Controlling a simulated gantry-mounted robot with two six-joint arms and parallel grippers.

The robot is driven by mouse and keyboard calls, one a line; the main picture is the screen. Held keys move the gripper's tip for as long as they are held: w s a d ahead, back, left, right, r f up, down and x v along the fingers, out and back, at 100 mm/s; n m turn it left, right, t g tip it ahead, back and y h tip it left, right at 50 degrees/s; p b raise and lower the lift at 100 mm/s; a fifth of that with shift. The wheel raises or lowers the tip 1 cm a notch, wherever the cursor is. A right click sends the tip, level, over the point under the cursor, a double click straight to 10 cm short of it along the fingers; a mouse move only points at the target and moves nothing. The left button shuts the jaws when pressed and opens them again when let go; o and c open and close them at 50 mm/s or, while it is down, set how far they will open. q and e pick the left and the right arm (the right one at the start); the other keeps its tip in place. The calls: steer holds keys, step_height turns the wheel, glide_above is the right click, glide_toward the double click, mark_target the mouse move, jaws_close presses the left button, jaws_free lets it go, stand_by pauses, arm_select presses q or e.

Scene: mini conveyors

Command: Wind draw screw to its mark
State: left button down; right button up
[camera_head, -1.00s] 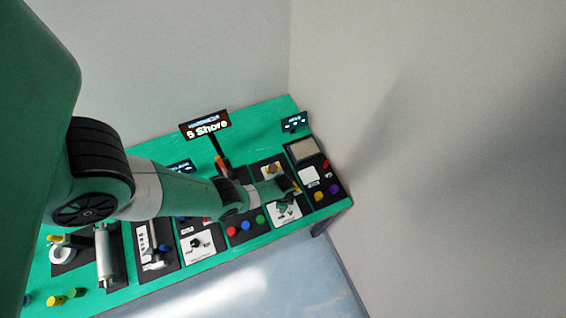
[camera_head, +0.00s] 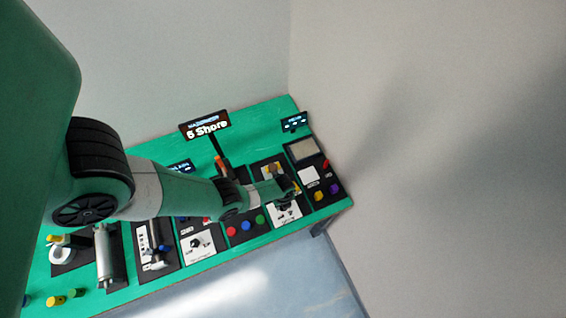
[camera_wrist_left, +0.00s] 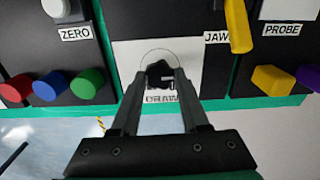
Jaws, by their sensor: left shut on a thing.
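The draw screw is a small dark knob (camera_wrist_left: 158,74) on a white plate (camera_wrist_left: 125,57) lettered "DRAW" in the left wrist view. A thin circle is drawn around it on the plate. My left gripper (camera_wrist_left: 160,80) is shut on the knob, one finger on each side. In the head view my left gripper (camera_head: 288,202) is over the same white plate, and the arm hides most of the knob. The fingers cover part of the lettering, and I cannot make out the mark. My right gripper is not in view.
A yellow lever (camera_wrist_left: 238,25) labelled "JAW" stands close at the right of the plate. Red, blue and green buttons (camera_wrist_left: 87,83) lie to the left. Yellow and purple knobs (camera_wrist_left: 272,79) lie to the right. A sign (camera_head: 207,126) reads "5 Shore". The panel's front edge is close.

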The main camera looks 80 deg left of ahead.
arm_select(q)
steer(key=m, duration=1.2)
stand_by(0.5)
steer(key=shift+c, duration=2)
jaws_free()
